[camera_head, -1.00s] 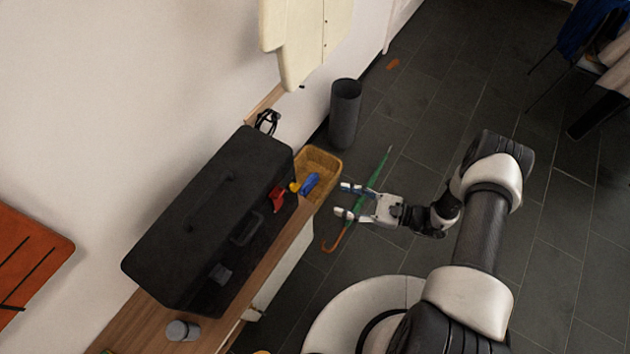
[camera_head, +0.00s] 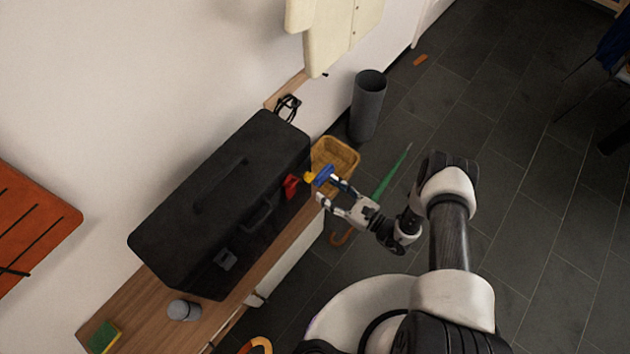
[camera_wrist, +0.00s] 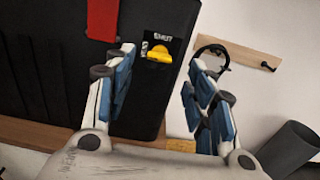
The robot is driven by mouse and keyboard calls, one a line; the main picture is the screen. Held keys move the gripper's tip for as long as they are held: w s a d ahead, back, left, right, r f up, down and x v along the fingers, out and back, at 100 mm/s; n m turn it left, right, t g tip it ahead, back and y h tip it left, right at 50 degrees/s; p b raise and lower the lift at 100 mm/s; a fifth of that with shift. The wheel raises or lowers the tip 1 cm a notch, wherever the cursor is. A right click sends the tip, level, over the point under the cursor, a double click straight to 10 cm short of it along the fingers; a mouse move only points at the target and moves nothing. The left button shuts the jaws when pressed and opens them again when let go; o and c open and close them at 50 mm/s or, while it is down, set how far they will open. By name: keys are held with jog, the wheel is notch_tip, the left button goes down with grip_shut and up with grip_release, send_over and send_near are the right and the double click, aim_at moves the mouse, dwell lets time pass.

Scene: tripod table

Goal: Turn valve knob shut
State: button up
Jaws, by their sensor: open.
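The yellow valve knob (camera_wrist: 158,54) shows in the wrist view, beside a dark plate whose label reads "SHUT" (camera_wrist: 162,37). In the head view the small yellow knob (camera_head: 309,177) is near the right end of the black case (camera_head: 205,210), by a red part (camera_head: 291,186). My gripper (camera_head: 329,191) is open and empty, just right of the knob. In the wrist view the fingers of my gripper (camera_wrist: 160,80) stand on either side of the knob, apart from it. How the knob is turned is too small to tell.
The case stands on a wooden surface (camera_head: 135,310) with a grey cylinder (camera_head: 184,310) and sponge (camera_head: 104,337). A bin (camera_head: 367,105) and green umbrella (camera_head: 393,173) are beyond. Open floor lies right.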

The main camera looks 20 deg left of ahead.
aim_at(308, 176)
jog(key=b+x, duration=0.1)
jog(key=x, duration=0.5)
jog(key=shift+w+a, duration=0.1)
jog(key=c, duration=1.1)
jog(key=shift+o, duration=0.2)
